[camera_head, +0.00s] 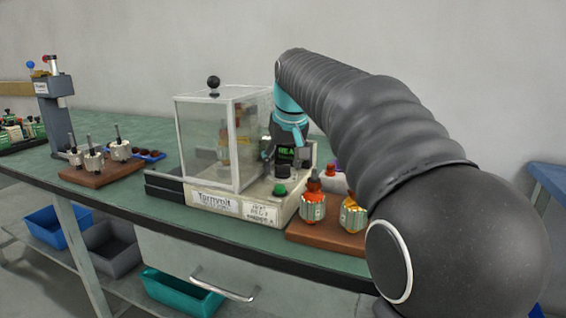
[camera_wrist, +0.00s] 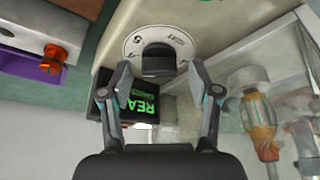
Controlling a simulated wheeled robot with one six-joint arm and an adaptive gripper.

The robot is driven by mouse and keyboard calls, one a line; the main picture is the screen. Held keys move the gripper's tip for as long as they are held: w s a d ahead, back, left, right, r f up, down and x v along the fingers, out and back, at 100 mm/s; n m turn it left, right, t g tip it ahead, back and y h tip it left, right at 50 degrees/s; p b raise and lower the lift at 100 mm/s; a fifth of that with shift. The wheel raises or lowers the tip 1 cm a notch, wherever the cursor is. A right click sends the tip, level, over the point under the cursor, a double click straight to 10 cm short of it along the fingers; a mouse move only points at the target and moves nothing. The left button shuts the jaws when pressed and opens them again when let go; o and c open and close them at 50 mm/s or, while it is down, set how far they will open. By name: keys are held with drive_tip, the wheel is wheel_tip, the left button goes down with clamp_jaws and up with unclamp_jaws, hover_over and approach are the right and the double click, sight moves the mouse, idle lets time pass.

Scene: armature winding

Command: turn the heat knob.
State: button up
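The heat knob (camera_wrist: 158,57) is black and sits on a round white dial plate (camera_wrist: 184,45) with dark markings, on the cream machine. In the head view the black knob (camera_head: 283,171) shows below the green-lit display. My gripper (camera_wrist: 159,70) is open, with one fingertip on each side of the knob's near end. A gap shows between each fingertip and the knob, and whether the tips reach down to its height is hard to tell. In the head view my gripper (camera_head: 284,150) is above the knob, partly lost against the machine behind.
A clear glass box (camera_head: 205,140) stands left of the knob on the machine. A green button (camera_head: 280,188) is in front. A display (camera_wrist: 143,108) reads "REA". A brown board (camera_head: 325,236) with wound armatures sits to the right.

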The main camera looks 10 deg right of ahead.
drive_tip(key=shift+r, duration=0.1)
drive_tip(key=v, duration=1.1)
drive_tip(key=shift+s+r, duration=0.25)
drive_tip(key=shift+r, duration=0.1)
